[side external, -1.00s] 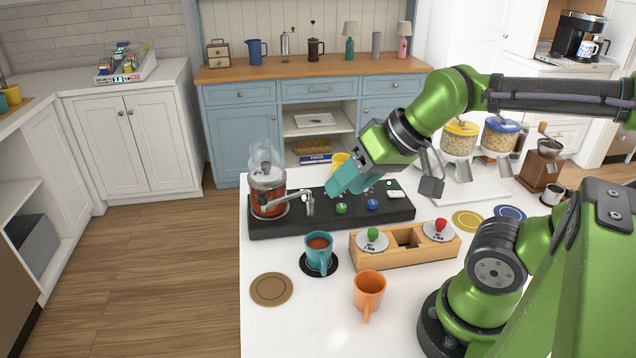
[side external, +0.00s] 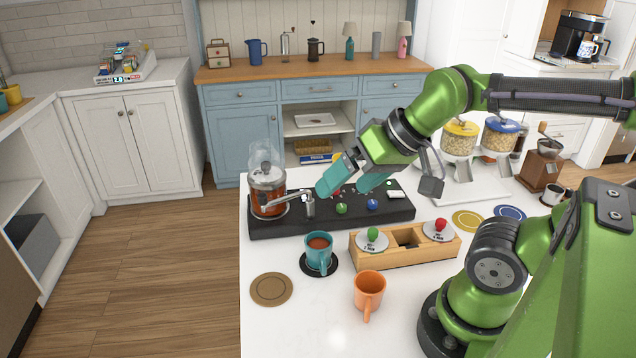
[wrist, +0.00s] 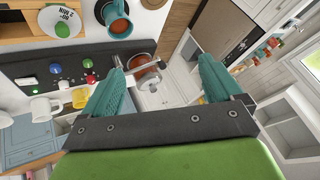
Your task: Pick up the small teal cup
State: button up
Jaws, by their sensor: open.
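The small teal cup (side external: 319,246) stands upright on a black round coaster (side external: 305,264) on the white counter, with dark brown liquid inside and its handle toward the camera. My gripper (side external: 345,188) has teal fingers, is open and empty, and hangs over the black machine base, behind and above the cup. In the wrist view the fingers of my gripper (wrist: 162,75) are spread wide, with the red-brown glass container beyond them.
The black base (side external: 270,226) carries a glass container (side external: 268,198) and a metal spout. A wooden holder (side external: 400,256) with round-topped pieces stands right of the cup. An orange mug (side external: 369,288) stands in front. A brown coaster (side external: 271,289) lies bare at the front left.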

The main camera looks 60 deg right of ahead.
jog(key=shift+f, duration=0.1)
jog(key=g+h, duration=0.2)
jog(key=g, duration=0.5)
send_over(320, 248)
jog(key=s+a, duration=0.2)
notch_tip(320, 248, down, 6)
notch_tip(320, 248, down, 11)
jog(key=shift+s+a, duration=0.15)
jog(key=shift+w+f, duration=0.2)
jog(key=shift+f, duration=1.15)
jog(key=shift+w+f, duration=0.15)
jog(key=shift+f, duration=1.2)
jog(key=c, duration=1.2)
